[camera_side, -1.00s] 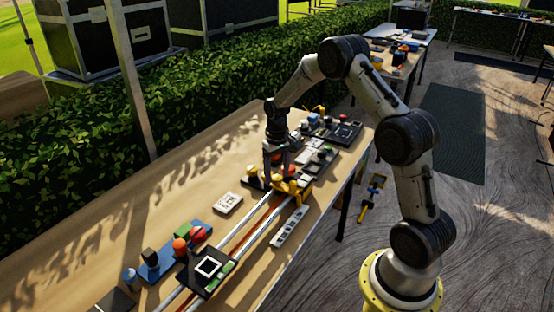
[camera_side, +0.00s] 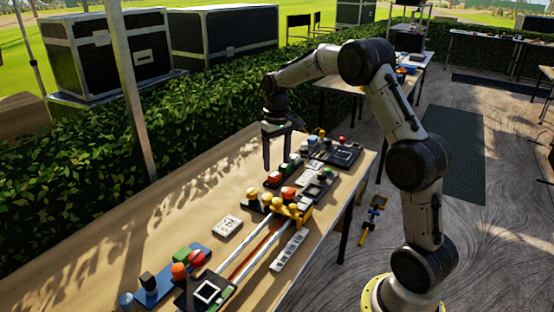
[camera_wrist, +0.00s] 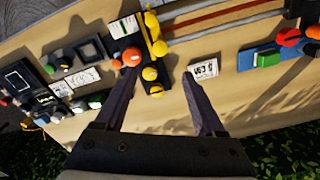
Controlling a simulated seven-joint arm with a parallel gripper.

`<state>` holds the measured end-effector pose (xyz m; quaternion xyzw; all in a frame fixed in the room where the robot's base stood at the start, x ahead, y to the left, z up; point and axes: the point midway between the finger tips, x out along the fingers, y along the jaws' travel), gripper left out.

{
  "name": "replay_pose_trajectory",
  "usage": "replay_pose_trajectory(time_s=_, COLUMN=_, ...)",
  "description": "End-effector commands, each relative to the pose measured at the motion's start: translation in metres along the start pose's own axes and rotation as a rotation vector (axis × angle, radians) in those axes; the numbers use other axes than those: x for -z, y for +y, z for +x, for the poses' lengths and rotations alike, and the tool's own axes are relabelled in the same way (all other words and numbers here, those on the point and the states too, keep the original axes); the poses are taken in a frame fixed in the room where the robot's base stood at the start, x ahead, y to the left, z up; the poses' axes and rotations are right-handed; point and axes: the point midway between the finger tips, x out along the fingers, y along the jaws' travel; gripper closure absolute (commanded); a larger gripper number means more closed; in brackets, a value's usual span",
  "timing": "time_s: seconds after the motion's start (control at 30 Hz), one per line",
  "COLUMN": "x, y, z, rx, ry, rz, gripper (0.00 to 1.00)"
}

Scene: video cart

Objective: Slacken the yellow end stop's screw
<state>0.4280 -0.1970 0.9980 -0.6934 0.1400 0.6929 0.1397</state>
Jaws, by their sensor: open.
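The yellow end stop (camera_side: 299,212) sits across the far end of two pale rails on the table. In the wrist view the end stop (camera_wrist: 154,35) is at top centre. A dark block beside it carries round yellow knobs (camera_side: 265,199) and an orange-red knob (camera_side: 288,193). I cannot tell which of these, if any, is the screw. My gripper (camera_side: 277,158) is open and empty, pointing down above the table, behind and apart from the end stop. In the wrist view the yellow knobs (camera_wrist: 150,74) show between the open fingers, close to the left finger.
A black carriage (camera_side: 190,294) sits on the rails (camera_side: 250,248) at the near end. A blue tray (camera_side: 164,285) with coloured caps, a white card (camera_side: 228,226) and a white strip (camera_side: 288,251) lie nearby. Dark boxes crowd the table's far end. The table's left side is clear.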

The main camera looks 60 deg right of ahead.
Motion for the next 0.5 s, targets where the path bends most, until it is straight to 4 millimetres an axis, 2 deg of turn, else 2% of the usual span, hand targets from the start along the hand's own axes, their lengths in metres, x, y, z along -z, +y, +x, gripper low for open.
replay_pose_trajectory(time_s=0.37, x=0.0001, y=0.0000, z=0.0005, rx=0.000, ry=0.000, rz=0.002, gripper=0.29)
replay_pose_trajectory(time_s=0.5, x=0.0005, y=0.0000, z=0.0009, rx=0.000, ry=0.000, rz=0.096, gripper=0.29)
